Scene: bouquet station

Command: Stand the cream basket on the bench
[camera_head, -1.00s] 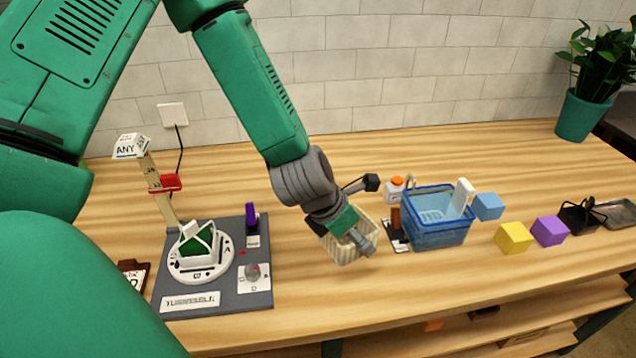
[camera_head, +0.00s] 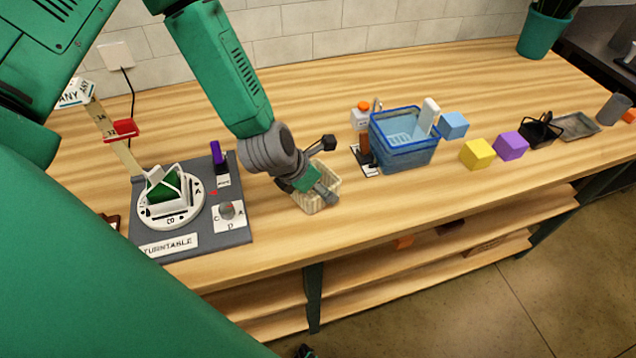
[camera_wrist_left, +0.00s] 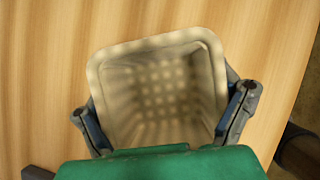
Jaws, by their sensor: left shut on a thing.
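The cream basket (camera_head: 327,171) is at my left gripper (camera_head: 312,190), low over the middle of the bench (camera_head: 300,243). The gripper and wrist cover much of it in the head view. In the left wrist view I look into the empty basket (camera_wrist_left: 157,95), with its dotted floor and pale rim. The fingers of my left gripper (camera_wrist_left: 165,104) are on its two opposite sides, shut on it. Its mouth faces the wrist camera. I cannot tell whether its base touches the bench. My right gripper is not in view.
A turntable (camera_head: 170,203) on a grey base stands left of the basket. A blue basket (camera_head: 403,145), a blue cube (camera_head: 454,125), a yellow cube (camera_head: 477,154) and a purple cube (camera_head: 511,145) stand to the right. Bare bench lies in front of the cream basket.

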